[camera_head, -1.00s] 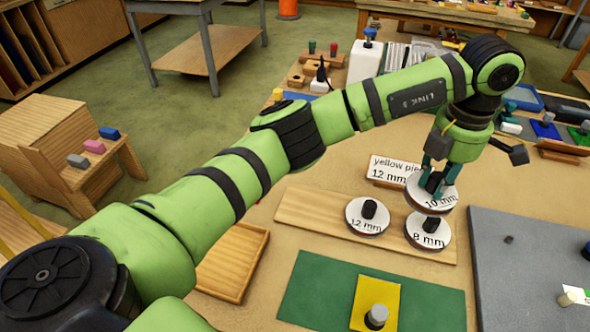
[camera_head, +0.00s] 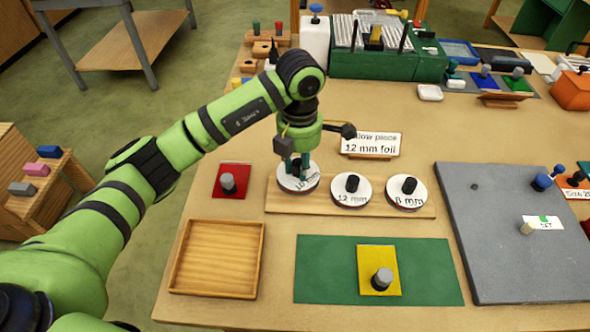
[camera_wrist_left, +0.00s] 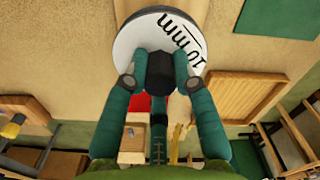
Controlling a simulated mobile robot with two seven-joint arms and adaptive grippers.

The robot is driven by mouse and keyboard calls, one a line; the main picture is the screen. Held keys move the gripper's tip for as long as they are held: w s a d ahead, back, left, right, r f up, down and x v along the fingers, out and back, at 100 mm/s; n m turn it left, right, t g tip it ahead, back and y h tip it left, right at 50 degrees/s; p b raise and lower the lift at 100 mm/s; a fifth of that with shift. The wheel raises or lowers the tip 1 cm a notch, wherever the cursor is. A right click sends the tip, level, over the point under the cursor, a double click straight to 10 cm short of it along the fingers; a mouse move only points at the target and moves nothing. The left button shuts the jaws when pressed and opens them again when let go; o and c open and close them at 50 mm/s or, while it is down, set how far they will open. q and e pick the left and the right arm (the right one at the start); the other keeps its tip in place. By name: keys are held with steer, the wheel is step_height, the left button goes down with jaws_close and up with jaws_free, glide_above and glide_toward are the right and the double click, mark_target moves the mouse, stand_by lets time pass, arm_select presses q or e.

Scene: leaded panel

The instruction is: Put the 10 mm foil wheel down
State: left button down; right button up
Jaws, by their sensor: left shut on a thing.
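My left gripper (camera_head: 297,166) is shut on the black knob of the 10 mm foil wheel (camera_head: 289,184), a white disc with a dark rim. The wheel is level at the left end of the wooden board (camera_head: 325,208); I cannot tell whether it touches the board. In the left wrist view the fingers (camera_wrist_left: 160,78) grip the knob from both sides, and the wheel (camera_wrist_left: 165,35) shows its "10 mm" label. The 12 mm wheel (camera_head: 349,199) and the 8 mm wheel (camera_head: 406,201) sit to its right on the board. My right gripper is not in view.
A card reading "12 mm foil" (camera_head: 371,145) stands behind the board. A red piece with a grey knob (camera_head: 236,170) lies to the left. An empty wooden tray (camera_head: 217,225), a green mat (camera_head: 320,270) with a yellow piece (camera_head: 370,262), and a grey slab (camera_head: 510,240) are nearby.

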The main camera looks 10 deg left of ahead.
mark_target(294, 179)
arm_select(q)
steer(key=shift+s+a+f, duration=0.1)
steer(key=shift+a+f, duration=0.05)
steer(key=shift+a, duration=0.2)
steer(key=shift+f, duration=0.25)
step_height(294, 179, down, 3)
steer(key=shift+f+p, duration=0.15)
steer(key=shift+p, duration=0.85)
steer(key=shift+f, duration=0.2)
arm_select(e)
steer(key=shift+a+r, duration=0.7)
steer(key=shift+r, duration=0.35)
arm_select(q)
steer(key=shift+f, duration=0.1)
steer(key=shift+f+b, duration=0.15)
steer(key=shift+b, duration=0.2)
steer(key=c, duration=1)
jaws_free()
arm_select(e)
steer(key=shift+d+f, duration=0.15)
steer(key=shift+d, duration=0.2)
